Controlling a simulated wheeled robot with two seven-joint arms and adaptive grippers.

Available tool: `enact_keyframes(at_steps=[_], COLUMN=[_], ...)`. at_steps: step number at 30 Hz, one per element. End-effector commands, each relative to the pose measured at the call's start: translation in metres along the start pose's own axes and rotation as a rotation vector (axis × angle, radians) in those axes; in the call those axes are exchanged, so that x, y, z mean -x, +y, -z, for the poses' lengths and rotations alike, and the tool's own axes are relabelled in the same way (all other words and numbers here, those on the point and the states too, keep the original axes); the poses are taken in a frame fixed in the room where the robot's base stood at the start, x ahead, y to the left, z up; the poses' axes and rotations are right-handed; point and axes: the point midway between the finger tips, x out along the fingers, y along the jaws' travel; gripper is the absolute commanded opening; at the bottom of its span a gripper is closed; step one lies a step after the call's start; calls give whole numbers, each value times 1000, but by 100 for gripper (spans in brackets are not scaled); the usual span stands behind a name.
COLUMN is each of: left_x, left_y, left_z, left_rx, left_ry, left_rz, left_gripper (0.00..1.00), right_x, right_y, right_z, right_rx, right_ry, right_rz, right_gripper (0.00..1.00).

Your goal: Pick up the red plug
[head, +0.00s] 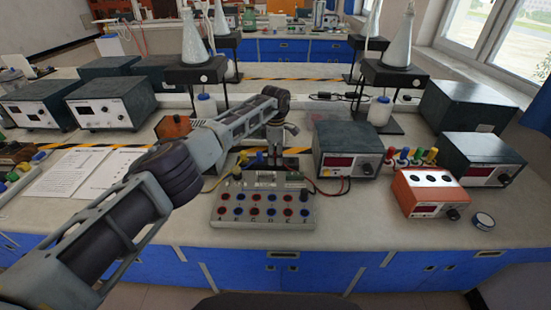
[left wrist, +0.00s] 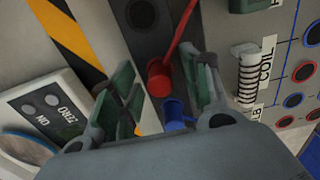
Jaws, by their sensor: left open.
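The red plug (left wrist: 158,80) shows in the left wrist view with a red lead running up from it. It is between the two fingers of my left gripper (left wrist: 160,98), which are apart; I see no grip on it. A blue plug (left wrist: 174,113) is close to the red one, also between the fingers. In the head view my left gripper (head: 274,150) points down behind the white socket board (head: 262,222); the red plug there is hidden or too small to tell. My right gripper is not in view.
A meter box (head: 345,150) stands close to the right of my left gripper. An orange box (head: 428,194) with several coloured plugs behind it is further right. Papers (head: 80,172) lie at left.

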Motion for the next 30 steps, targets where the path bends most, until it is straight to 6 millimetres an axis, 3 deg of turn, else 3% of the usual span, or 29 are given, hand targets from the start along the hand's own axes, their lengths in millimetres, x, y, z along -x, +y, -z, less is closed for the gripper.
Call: enact_keyframes(at_steps=[4,15,25,30], left_x=[0,0,2,12], left_y=[0,0,0,0], left_z=[0,0,0,0], left_rx=[0,1,0,1], left_ry=[0,0,0,0], left_rz=[0,0,0,-1], left_gripper=[47,1,1,1], right_x=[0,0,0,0], right_y=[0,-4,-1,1], right_z=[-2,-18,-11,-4], right_rx=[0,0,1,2], right_ry=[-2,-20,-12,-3], right_rz=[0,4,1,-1], right_gripper=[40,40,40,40])
